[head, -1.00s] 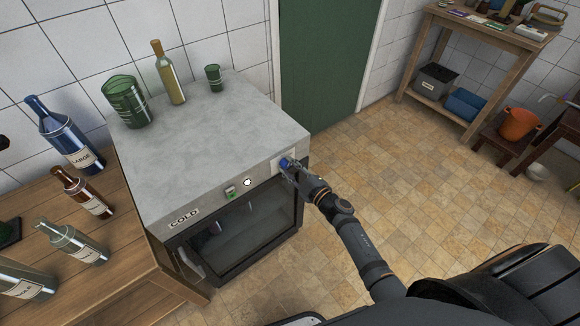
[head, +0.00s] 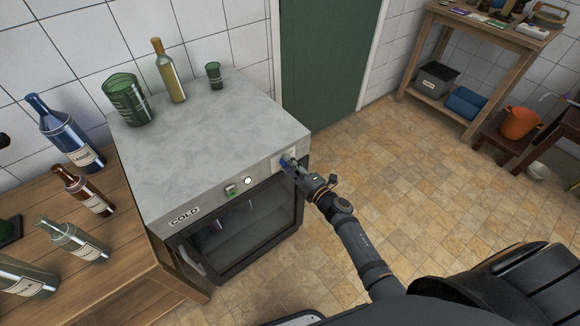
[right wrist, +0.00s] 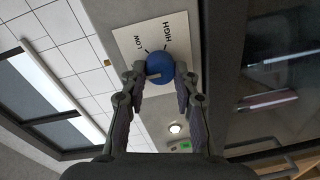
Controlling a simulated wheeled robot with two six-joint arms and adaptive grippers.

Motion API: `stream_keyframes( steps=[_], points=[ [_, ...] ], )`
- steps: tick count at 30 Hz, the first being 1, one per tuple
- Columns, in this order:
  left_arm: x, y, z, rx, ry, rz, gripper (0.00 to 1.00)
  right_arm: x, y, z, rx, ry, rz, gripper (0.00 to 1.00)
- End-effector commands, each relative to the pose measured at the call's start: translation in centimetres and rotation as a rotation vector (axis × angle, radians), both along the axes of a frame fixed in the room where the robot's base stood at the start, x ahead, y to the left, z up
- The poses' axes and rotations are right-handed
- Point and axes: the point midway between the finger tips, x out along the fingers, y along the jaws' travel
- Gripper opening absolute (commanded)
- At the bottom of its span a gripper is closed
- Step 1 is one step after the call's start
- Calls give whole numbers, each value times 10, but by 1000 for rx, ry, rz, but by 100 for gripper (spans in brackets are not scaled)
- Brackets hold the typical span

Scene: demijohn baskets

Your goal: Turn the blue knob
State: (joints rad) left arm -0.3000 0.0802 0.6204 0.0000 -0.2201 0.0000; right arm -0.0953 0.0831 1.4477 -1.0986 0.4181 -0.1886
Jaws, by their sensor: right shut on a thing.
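The blue knob (head: 286,160) is on the front right of the grey-topped cold cabinet (head: 215,140). In the right wrist view the knob (right wrist: 160,67) sits on a pale plate (right wrist: 150,38) marked LOW and HIGH. A pale pointer mark shows on the lower part of the knob. My right gripper (right wrist: 160,74) is shut on the knob, one finger at each side. In the head view the gripper (head: 289,164) partly covers the knob. My left gripper is not in view.
A green switch (head: 231,190) and a round white lamp (head: 248,181) are left of the knob, above the glass door (head: 240,230). A green tumbler (head: 127,100), a bottle (head: 169,72) and a small cup (head: 214,76) stand on the cabinet top.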

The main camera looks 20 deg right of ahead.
Motion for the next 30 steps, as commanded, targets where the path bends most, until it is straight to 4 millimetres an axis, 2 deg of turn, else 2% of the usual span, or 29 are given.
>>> stream_keyframes(
  steps=[10, 11, 15, 25, 28, 30],
  points=[
    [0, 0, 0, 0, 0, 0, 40, -1, 0, -1, -5, 1, 0, 0],
    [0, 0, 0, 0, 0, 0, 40, -1, 0, -1, -5, 1, 0, 32],
    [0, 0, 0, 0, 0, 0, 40, -1, 0, -1, -4, 0, 1, 51],
    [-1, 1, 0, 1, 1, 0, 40, -2, -1, -1, -4, 1, 0, 53],
    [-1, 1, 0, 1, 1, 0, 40, -14, -6, -1, -5, 1, 0, 53],
    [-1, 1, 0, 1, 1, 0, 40, -28, -11, -1, -5, 3, 1, 53]
  ],
)
